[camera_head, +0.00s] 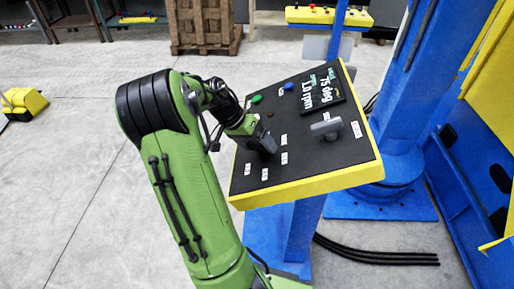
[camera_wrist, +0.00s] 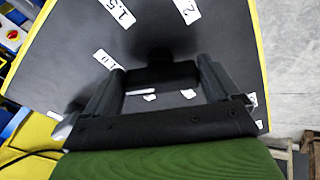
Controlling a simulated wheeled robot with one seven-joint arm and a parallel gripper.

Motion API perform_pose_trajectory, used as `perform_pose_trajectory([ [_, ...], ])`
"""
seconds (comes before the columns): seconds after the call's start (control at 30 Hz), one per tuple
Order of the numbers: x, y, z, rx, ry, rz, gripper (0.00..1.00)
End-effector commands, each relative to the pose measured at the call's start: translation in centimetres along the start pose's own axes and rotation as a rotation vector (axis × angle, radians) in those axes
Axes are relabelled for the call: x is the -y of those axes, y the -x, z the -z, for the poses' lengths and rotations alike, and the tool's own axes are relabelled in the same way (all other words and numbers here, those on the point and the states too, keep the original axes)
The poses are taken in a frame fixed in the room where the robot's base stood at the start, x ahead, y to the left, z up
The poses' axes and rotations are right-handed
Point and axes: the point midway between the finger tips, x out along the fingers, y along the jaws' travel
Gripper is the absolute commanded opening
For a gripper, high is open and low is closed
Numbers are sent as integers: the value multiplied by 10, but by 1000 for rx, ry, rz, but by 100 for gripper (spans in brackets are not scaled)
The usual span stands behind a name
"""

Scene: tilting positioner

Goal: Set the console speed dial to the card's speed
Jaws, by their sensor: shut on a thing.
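The console (camera_head: 313,166) has a tilted black panel with a yellow edge. The card (camera_head: 320,92) at its top right reads "75 deg" and "1.0 rpm". My gripper (camera_head: 264,144) is at the panel's left part, shut on the black speed dial. In the wrist view, the dial (camera_wrist: 160,75) is between the two fingers of my gripper (camera_wrist: 158,85). White labels 1.0 (camera_wrist: 108,60), 1.5 (camera_wrist: 117,12) and 2.0 (camera_wrist: 187,10) lie around it.
A grey lever-like handle (camera_head: 326,127) stands on the panel right of my gripper. Green (camera_head: 256,99) and blue (camera_head: 289,86) buttons are near the top edge. A blue column (camera_head: 392,110) stands right of the console. Open floor lies left.

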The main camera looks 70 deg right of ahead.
Motion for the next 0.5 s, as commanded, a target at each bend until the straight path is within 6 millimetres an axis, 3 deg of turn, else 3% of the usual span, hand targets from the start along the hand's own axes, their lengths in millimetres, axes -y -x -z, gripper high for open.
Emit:
perform_pose_trajectory([
  [0.5, 5, -2, 0, -1, -488, -46, 59],
])
